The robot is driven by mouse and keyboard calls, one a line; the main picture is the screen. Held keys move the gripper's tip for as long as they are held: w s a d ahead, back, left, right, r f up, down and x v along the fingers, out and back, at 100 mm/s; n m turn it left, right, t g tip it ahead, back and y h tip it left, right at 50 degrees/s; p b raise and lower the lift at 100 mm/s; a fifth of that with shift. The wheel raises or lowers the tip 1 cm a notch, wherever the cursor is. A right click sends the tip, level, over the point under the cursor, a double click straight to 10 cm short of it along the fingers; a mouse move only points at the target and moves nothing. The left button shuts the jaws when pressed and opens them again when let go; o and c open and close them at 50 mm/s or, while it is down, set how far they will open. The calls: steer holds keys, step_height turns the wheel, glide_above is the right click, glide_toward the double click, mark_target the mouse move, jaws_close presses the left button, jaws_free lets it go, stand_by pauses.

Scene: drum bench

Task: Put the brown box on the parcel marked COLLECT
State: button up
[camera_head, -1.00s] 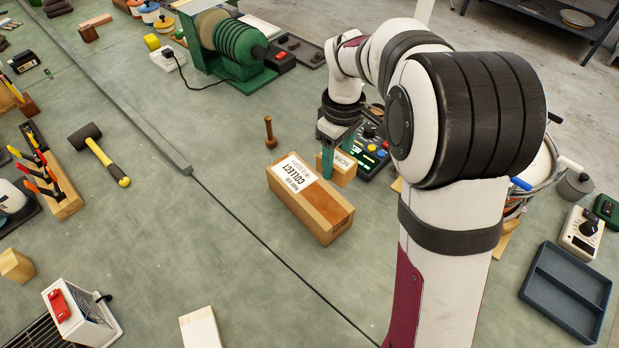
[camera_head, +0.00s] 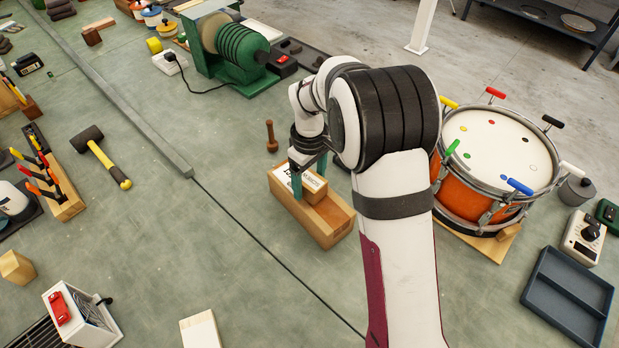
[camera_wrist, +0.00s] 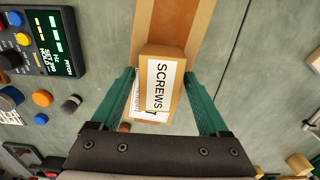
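The brown box (camera_head: 315,192) is small and has a white label reading SCREWS, clear in the wrist view (camera_wrist: 160,85). The parcel (camera_head: 322,226) is a longer wooden-brown block lying on the bench, also seen behind the box in the wrist view (camera_wrist: 194,22). The box is over the parcel's top, covering most of its white COLLECT label. I cannot tell whether the box touches the parcel or hangs just above it.
A wooden peg (camera_head: 271,136) stands just behind the parcel. An orange drum (camera_head: 495,150) stands to the right of my arm, and a dark tray (camera_head: 568,292) lies in front of it. A mallet (camera_head: 104,158) lies to the left.

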mark_target(310, 179)
steer(key=shift+o, duration=0.3)
step_height(310, 179, up, 12)
steer(key=s+d+r+m, duration=0.2)
steer(key=s+m, duration=0.1)
steer(key=s, duration=0.3)
steer(key=s+d+r+m, duration=0.2)
steer(key=s+m, duration=0.1)
steer(key=s, duration=0.3)
steer(key=s+f+m+y, duration=0.1)
steer(key=s+f+m, duration=0.3)
steer(key=s, duration=1.4)
steer(key=m, duration=0.4)
steer(key=shift+d+m+y, duration=0.3)
steer(key=shift+d+y, duration=0.1)
